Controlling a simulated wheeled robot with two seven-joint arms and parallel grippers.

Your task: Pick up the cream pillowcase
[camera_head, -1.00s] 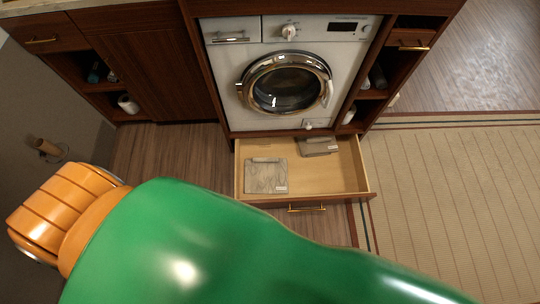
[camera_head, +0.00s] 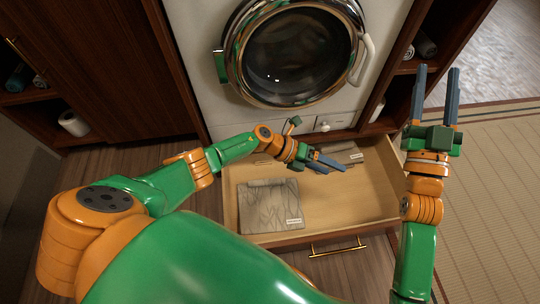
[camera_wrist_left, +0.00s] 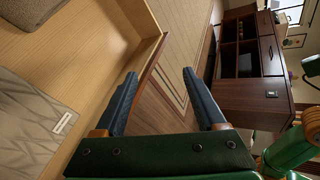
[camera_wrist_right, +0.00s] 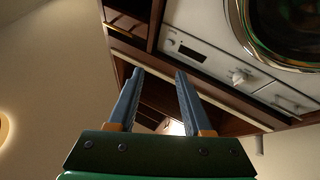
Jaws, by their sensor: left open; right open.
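Two folded cloths lie flat in an open drawer below the washing machine. The larger, pale grey-beige patterned cloth (camera_head: 270,207) with a white label is at the drawer's left; it also shows in the left wrist view (camera_wrist_left: 32,118). A smaller, darker taupe cloth (camera_head: 345,154) lies at the back right, partly behind my left gripper. Neither looks clearly cream, so I cannot tell which is the pillowcase. My left gripper (camera_head: 328,163) is open and empty above the drawer, between the cloths in the picture. My right gripper (camera_head: 437,72) is open and empty, raised right of the drawer.
The wooden drawer (camera_head: 365,195) has bare floor between and right of the cloths, and a brass handle (camera_head: 338,246) in front. The washing machine (camera_head: 190,60) stands above it. Shelves with rolled items flank it. A striped mat (camera_head: 490,200) lies at right.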

